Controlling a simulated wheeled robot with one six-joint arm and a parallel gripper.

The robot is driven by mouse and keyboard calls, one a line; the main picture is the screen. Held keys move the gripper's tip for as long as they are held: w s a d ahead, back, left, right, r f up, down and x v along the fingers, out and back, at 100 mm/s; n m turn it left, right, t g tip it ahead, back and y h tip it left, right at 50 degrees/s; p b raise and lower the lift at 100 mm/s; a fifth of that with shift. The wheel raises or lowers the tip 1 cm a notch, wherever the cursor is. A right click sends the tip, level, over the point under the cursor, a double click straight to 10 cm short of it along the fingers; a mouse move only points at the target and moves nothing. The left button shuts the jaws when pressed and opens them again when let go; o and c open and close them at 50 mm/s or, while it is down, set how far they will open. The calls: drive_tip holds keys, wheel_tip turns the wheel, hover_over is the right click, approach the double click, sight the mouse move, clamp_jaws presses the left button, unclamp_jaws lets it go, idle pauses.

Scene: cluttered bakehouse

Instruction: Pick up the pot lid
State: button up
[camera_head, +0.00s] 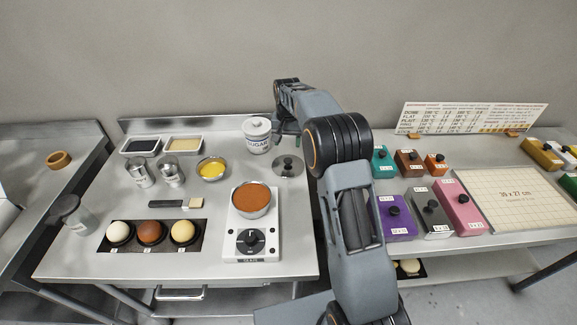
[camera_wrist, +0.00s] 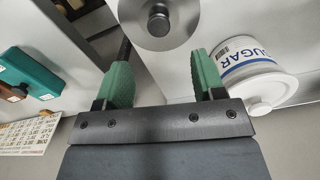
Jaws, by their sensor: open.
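The pot lid (camera_head: 280,168) is a flat round steel disc with a dark knob, lying on the steel table right of the sugar jar. In the wrist view the lid (camera_wrist: 180,32) is at the top edge, partly cut off, with its knob showing. My gripper (camera_wrist: 160,75) is open and empty; its two green fingers point toward the lid, which lies beyond their tips. In the head view my gripper (camera_head: 283,128) is partly hidden by my arm, behind the lid and close to the sugar jar.
The white sugar jar (camera_head: 257,138) stands close to the gripper, and in the wrist view the jar (camera_wrist: 255,75) is beside the right finger. A scale (camera_head: 250,238) carrying a bowl (camera_head: 252,200) stands in front. Coloured boxes (camera_head: 396,218) are to the right.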

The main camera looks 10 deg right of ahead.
sight(288, 160)
drive_tip(key=shift+d+f+p, duration=0.1)
drive_tip(key=shift+f+p, duration=0.95)
drive_tip(key=shift+f, duration=3.6)
drive_tip(key=shift+c, duration=0.2)
drive_tip(key=c, duration=1)
drive_tip(key=shift+r, duration=0.15)
